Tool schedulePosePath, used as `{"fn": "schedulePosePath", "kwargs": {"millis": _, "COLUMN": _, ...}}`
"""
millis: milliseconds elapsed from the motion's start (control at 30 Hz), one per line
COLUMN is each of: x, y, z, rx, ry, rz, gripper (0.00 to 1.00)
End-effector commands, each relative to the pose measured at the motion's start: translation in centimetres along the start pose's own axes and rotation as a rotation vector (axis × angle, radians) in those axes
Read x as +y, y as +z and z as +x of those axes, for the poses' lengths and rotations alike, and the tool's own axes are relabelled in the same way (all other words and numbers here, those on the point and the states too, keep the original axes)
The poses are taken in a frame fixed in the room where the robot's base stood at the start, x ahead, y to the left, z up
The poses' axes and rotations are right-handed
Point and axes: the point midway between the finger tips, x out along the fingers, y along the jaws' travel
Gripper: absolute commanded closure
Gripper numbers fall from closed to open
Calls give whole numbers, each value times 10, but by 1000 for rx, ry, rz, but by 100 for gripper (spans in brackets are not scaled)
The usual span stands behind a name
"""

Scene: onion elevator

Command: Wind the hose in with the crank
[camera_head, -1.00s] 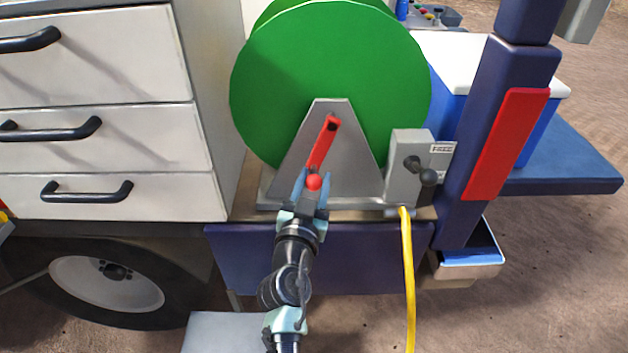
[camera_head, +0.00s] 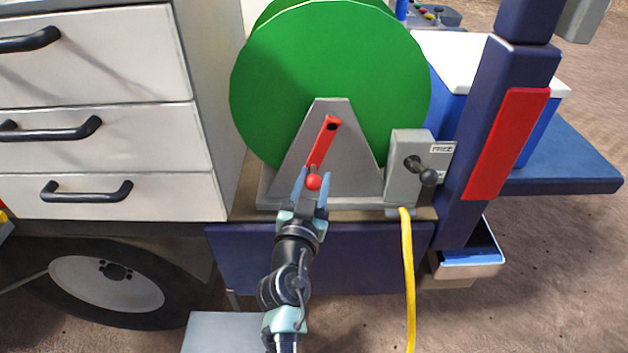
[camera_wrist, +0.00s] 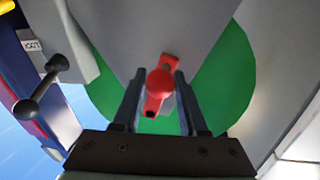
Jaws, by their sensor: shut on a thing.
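The red crank arm (camera_head: 324,143) sits on the grey triangular stand in front of the green hose reel (camera_head: 335,75). It points down and slightly left, with a round red knob (camera_head: 313,182) at its lower end. My gripper (camera_head: 312,185) is shut on this knob, one finger on each side. The wrist view also shows the knob (camera_wrist: 160,82) between the fingers, with the red crank arm (camera_wrist: 153,106) beyond it. The yellow hose (camera_head: 408,280) hangs from the grey box at the right of the stand.
The grey box (camera_head: 400,185) carries a dark lever (camera_head: 427,177) and a label reading FREE. A dark blue post (camera_head: 507,110) with a red panel stands to the right. White drawers (camera_head: 100,145) with black handles are at the left, above a wheel (camera_head: 105,285).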

Motion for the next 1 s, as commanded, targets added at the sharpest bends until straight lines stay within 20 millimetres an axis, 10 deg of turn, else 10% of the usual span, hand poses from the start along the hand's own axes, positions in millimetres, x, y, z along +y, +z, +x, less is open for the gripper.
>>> {"fn": "schedulePosePath", "kwargs": {"millis": 1000, "x": -63, "y": -41, "z": -11, "rx": -150, "ry": 16, "rz": 766, "gripper": 100}}
